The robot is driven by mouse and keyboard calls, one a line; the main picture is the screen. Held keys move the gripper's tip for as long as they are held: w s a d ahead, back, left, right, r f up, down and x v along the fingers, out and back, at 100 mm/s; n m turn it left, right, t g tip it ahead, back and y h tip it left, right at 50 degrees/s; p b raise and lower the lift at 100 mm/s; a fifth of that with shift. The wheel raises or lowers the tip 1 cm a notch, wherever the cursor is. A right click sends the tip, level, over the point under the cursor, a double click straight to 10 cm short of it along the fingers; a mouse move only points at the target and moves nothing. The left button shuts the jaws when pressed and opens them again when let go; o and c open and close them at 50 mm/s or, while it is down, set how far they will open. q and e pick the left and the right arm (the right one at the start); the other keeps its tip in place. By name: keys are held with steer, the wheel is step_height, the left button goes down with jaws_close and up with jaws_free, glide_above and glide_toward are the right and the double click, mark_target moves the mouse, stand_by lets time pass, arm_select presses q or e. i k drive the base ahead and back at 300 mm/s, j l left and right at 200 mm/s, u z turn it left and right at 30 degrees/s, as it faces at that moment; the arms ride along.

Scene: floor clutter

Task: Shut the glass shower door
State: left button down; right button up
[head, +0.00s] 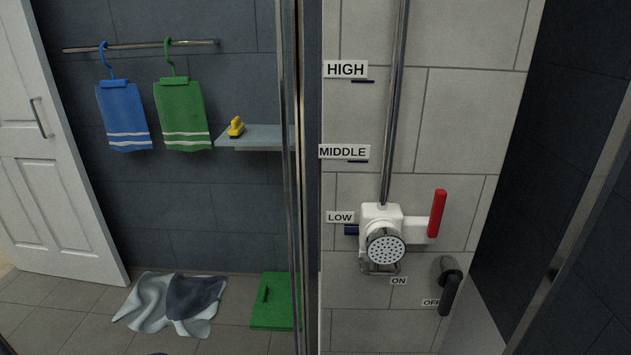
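The glass shower door is hard to make out, as clear glass barely shows. Upright chrome strips (289,180) run top to bottom near the middle, in front of the wall corner. A slanted metal edge (572,250) crosses the lower right. I cannot tell which of these belongs to the door, or how far it stands open. Neither of my grippers is in view.
A shower head (385,246) with a red lever (437,213) hangs on a rail against pale tiles. A black-handled valve (449,284) is lower right. A crumpled cloth (175,303) and green mat (272,302) lie on the floor. A shelf (258,137) juts out.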

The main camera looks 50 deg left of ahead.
mark_target(305, 13)
steer(key=k+j+z, duration=0.1)
steer(key=k, duration=0.55)
steer(key=k+j, duration=0.15)
steer(key=k, duration=0.55)
steer(key=j+z, duration=0.1)
steer(key=j, duration=0.85)
steer(key=k+j+z, duration=0.15)
steer(key=j, duration=0.8)
steer(key=i+z, duration=0.1)
steer(key=z, duration=0.2)
